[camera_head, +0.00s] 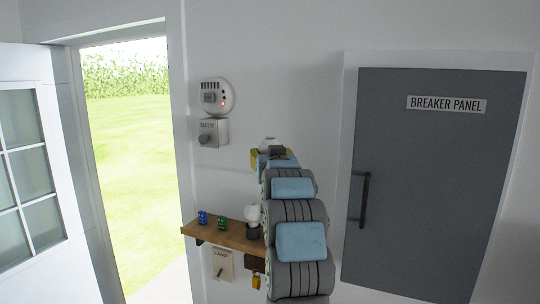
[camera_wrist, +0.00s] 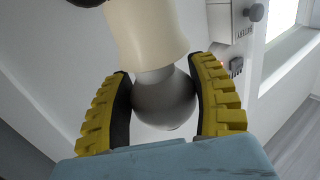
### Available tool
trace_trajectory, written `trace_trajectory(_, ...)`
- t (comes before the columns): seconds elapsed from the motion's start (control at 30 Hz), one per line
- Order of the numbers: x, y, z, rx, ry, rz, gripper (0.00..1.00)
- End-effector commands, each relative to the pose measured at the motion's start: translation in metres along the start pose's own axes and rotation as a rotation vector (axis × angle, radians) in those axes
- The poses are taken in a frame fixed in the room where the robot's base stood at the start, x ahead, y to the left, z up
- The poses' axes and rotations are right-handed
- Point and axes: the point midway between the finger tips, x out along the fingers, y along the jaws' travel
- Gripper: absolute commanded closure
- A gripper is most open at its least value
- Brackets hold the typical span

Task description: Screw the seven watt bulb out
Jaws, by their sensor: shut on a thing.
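In the wrist view a round grey-looking bulb (camera_wrist: 165,100) sits between the two yellow-and-black fingers of my gripper (camera_wrist: 163,92). The fingers are shut on its sides. Its neck end meets a cream socket (camera_wrist: 146,38), and I cannot tell how far it is threaded in. In the head view my gripper (camera_head: 270,158) is against the wall, right of the battery box, and my arm hides most of it. A second white bulb (camera_head: 253,213) stands in a dark holder on the shelf. No wattage marking is readable.
A wooden shelf (camera_head: 225,235) carries a blue figure (camera_head: 203,217) and a green figure (camera_head: 222,223). A lamp switch (camera_head: 222,265) and a padlock (camera_head: 256,281) are below. A round alarm (camera_head: 217,96) and battery box (camera_head: 213,132) are at upper left. The breaker panel (camera_head: 435,180) is at right.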

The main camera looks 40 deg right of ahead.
Motion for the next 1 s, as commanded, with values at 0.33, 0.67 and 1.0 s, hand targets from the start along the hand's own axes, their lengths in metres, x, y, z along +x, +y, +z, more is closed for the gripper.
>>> trace_trajectory(0.33,0.0002,0.0041,0.0007,0.002,-0.003,-0.196,0.59)
trace_trajectory(0.67,-0.0001,0.0012,0.0005,0.0,0.0,-0.306,0.59)
trace_trajectory(1.0,0.0007,0.0022,0.0003,0.0,-0.002,-0.333,0.59)
